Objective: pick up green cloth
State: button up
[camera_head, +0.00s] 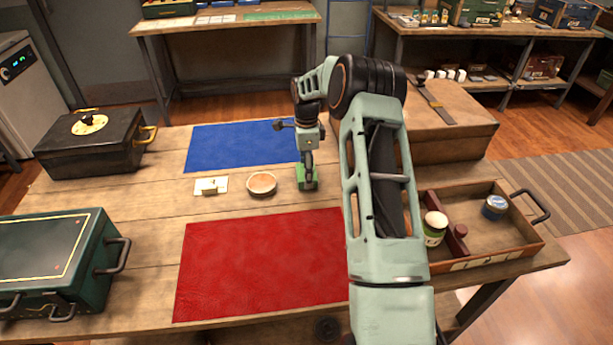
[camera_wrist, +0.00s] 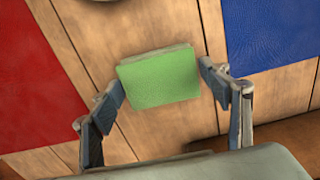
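The green cloth (camera_head: 301,184) is a small folded block on the wooden table, between the blue mat and the red mat. My gripper (camera_head: 308,165) points down at it from just above. In the wrist view the green cloth (camera_wrist: 160,80) lies between the two fingers of my gripper (camera_wrist: 161,79), with a gap on each side. The gripper is open and holds nothing. In the head view the gripper hides part of the cloth.
A round bowl (camera_head: 262,184) and a small white card (camera_head: 211,186) lie left of the cloth. The blue mat (camera_head: 235,146) is behind and the red mat (camera_head: 262,262) in front. A wooden tray (camera_head: 485,256) with jars and a brown box (camera_head: 450,128) stand right.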

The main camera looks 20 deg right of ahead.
jog(key=c, duration=0.7)
jog(key=shift+r, duration=0.1)
jog(key=shift+r, duration=0.45)
notch_tip(320, 180, up, 2)
jog(key=shift+r, duration=0.2)
jog(key=s+r, duration=0.2)
jog(key=s+d+r+b, duration=0.1)
jog(key=s+r, duration=0.1)
jog(key=r, duration=0.1)
jog(key=shift+s+d+r, duration=0.2)
jog(key=shift+s+r, duration=0.15)
jog(key=shift+s, duration=0.05)
jog(key=shift+s+d+r+b, duration=0.15)
jog(key=shift+s+d+r, duration=0.35)
jog(key=shift+s, duration=0.95)
jog(key=shift+s+d+r+b, duration=0.2)
jog(key=shift+s+r, duration=0.6)
jog(key=shift+s, duration=0.7)
jog(key=shift+s+d+r+b, duration=0.1)
jog(key=shift+s+d+r, duration=0.45)
jog(key=shift+s, duration=0.9)
jog(key=shift+a+r, duration=0.1)
jog(key=shift+a, duration=0.1)
